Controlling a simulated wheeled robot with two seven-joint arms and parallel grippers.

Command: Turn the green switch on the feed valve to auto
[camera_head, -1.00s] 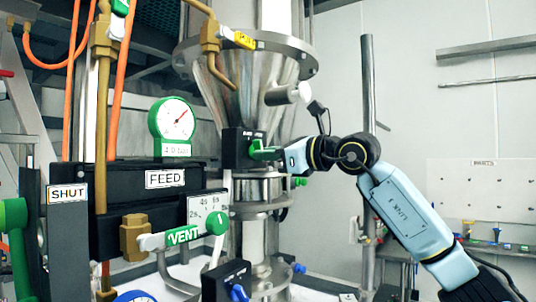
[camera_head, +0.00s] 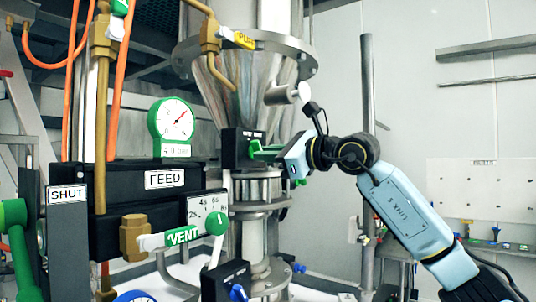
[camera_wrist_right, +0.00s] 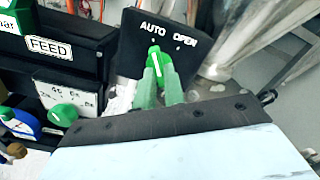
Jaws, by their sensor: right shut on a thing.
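The feed valve's black switch box (camera_head: 236,150) is mounted at the lower end of the steel hopper. In the right wrist view its face (camera_wrist_right: 133,50) reads AUTO and OPEN. The green switch (camera_wrist_right: 155,58) has a white line that points roughly up toward the AUTO mark. My right gripper (camera_wrist_right: 160,80) has its green fingers closed on the two sides of the switch. In the head view the right gripper (camera_head: 262,151) reaches the box from the right and partly hides the switch. My left gripper is not in view.
A green-rimmed gauge (camera_head: 175,122), a FEED panel (camera_head: 150,180) and a green VENT lever (camera_head: 182,236) stand to the left. Another black box with a blue knob (camera_head: 238,292) is below. A vertical steel post (camera_head: 367,90) stands behind my right arm.

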